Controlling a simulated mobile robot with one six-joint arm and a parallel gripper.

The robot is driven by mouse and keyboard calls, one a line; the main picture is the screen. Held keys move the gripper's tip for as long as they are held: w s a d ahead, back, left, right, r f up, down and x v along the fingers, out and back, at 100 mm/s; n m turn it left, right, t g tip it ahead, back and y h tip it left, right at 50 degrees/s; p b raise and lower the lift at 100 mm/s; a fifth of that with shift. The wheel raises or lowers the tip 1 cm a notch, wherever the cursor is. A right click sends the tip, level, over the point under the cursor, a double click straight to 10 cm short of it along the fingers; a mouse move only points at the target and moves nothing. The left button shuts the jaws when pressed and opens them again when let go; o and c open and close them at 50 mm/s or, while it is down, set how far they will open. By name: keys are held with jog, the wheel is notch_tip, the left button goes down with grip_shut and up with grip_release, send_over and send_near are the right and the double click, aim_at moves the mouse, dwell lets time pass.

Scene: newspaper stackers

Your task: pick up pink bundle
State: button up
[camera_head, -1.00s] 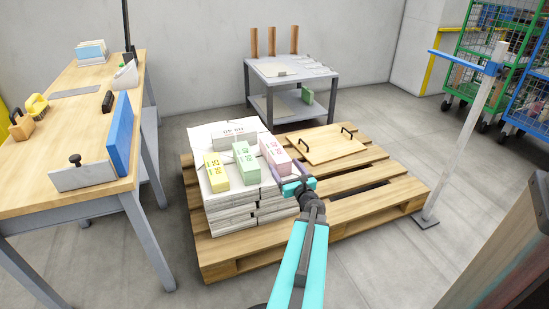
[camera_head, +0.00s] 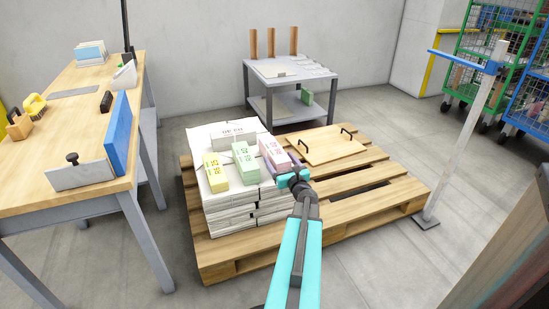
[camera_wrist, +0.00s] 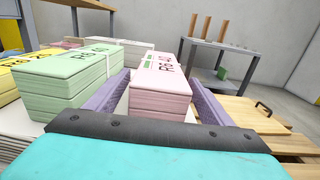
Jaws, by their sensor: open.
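The pink bundle (camera_head: 272,151) lies on top of a stack of white newspapers (camera_head: 233,215) on a wooden pallet. It also shows in the wrist view (camera_wrist: 160,88), marked R6 40. My gripper (camera_head: 285,169) is open at the near end of the pink bundle. In the wrist view its two purple fingers (camera_wrist: 152,100) stand on either side of the bundle, with the bundle between them. I cannot tell whether either finger touches it.
A green bundle (camera_head: 245,161) lies just left of the pink one, close to my left finger. A yellow bundle (camera_head: 215,172) is further left. A wooden board with handles (camera_head: 328,146) lies on the pallet (camera_head: 373,203) to the right.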

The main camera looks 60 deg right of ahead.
aim_at(276, 154)
jog(key=shift+b+x, duration=0.55)
jog(key=shift+x, duration=1.4)
jog(key=shift+c, duration=0.4)
jog(key=c, duration=1.8)
jog(key=shift+r, duration=0.15)
grip_shut()
jog(key=shift+r, duration=0.1)
